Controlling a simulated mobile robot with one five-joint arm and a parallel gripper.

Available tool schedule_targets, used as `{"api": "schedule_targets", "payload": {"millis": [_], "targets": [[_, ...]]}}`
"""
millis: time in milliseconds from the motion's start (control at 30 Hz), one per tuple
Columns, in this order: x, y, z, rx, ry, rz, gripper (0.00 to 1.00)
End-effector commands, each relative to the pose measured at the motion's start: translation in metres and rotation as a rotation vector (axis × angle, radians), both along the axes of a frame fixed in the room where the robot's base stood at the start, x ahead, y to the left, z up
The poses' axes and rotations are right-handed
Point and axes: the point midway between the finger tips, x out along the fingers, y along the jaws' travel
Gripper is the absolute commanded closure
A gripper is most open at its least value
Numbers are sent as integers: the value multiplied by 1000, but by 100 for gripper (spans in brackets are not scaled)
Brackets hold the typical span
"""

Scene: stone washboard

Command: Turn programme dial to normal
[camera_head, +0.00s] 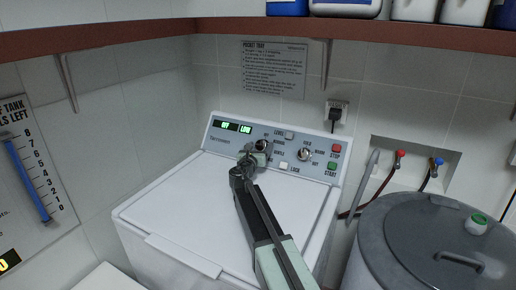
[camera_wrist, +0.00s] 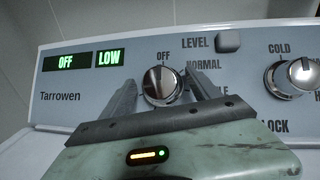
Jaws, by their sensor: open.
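The programme dial (camera_wrist: 161,86) is a round chrome knob on the washer's grey panel. The wrist view shows OFF above it, NORMAL to its upper right, and a partly hidden label ending in LE at its lower right. The left display reads OFF and the other reads LOW. My gripper (camera_wrist: 163,92) is open, with one finger on each side of the dial; whether the fingers touch it I cannot tell. In the head view the dial (camera_head: 262,145) shows just above my gripper (camera_head: 256,156). The dial's pointer direction is unclear.
A second knob (camera_wrist: 292,77) with COLD beside it sits to the right. The LEVEL button (camera_wrist: 228,40) is above right of the dial, the LOCK button (camera_head: 284,166) below. Red STOP (camera_head: 336,148) and green START (camera_head: 332,166) buttons are at the panel's right. A grey drum (camera_head: 425,235) stands right.

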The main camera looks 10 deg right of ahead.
Motion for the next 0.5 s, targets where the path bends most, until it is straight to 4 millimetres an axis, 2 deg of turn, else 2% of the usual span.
{"api": "schedule_targets", "payload": {"millis": [167,400,433,500], "targets": [[0,0,0,0,0,1,29],[0,1,0,0,0,1,92],[0,11,0,0,0,6,91],[0,7,0,2,-1,4,91]]}}
